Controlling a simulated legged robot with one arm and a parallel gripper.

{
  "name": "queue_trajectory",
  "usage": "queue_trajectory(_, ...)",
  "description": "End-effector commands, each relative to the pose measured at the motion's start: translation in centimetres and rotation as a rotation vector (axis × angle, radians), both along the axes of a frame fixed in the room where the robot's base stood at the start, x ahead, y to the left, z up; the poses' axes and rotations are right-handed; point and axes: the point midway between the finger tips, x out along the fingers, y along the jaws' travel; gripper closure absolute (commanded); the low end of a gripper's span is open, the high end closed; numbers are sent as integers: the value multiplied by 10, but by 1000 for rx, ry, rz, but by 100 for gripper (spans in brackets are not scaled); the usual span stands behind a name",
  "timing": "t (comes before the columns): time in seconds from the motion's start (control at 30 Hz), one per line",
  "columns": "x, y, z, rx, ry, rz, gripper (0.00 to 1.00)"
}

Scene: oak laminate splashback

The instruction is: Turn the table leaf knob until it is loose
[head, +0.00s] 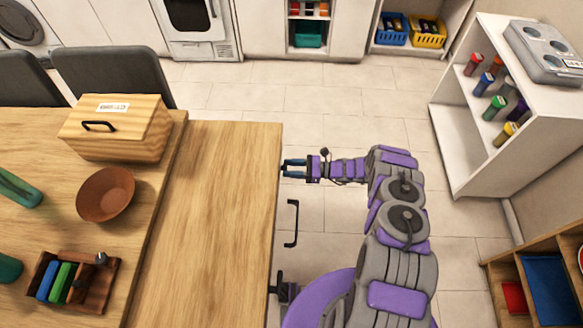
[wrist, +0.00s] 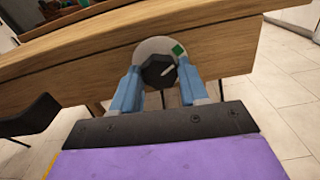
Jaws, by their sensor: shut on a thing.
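The table leaf knob (wrist: 158,72) is dark and round with a white pointer line, seen in the wrist view. It sits on a pale grey disc (wrist: 150,47) on the edge of the wooden table leaf (head: 215,190). A green mark (wrist: 177,50) is at the disc's upper right, and the pointer line slants up toward it. My gripper (head: 284,168) is at the leaf's right edge in the head view. In the wrist view its blue fingers (wrist: 158,88) are shut on the knob, one on each side. The knob cannot be made out in the head view.
A black bar handle (head: 292,223) and a dark bracket (head: 280,289) stick out along the same table edge. A wooden box (head: 117,127), brown bowl (head: 105,194) and block rack (head: 73,281) stand left of the leaf. A white shelf (head: 465,110) is at right. Floor between is clear.

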Motion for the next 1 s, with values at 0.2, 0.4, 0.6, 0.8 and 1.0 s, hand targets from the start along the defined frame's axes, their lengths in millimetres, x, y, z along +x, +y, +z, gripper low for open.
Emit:
queue_trajectory(0.2,0,0,1,-2,-63,-2,87)
queue_trajectory(0.4,0,0,2,-9,-202,-2,87)
queue_trajectory(0.6,0,-1,1,-15,-388,-4,87)
queue_trajectory(0.8,0,-1,0,-21,-577,-4,87)
queue_trajectory(1.0,-1,-1,-1,-28,-766,-5,87)
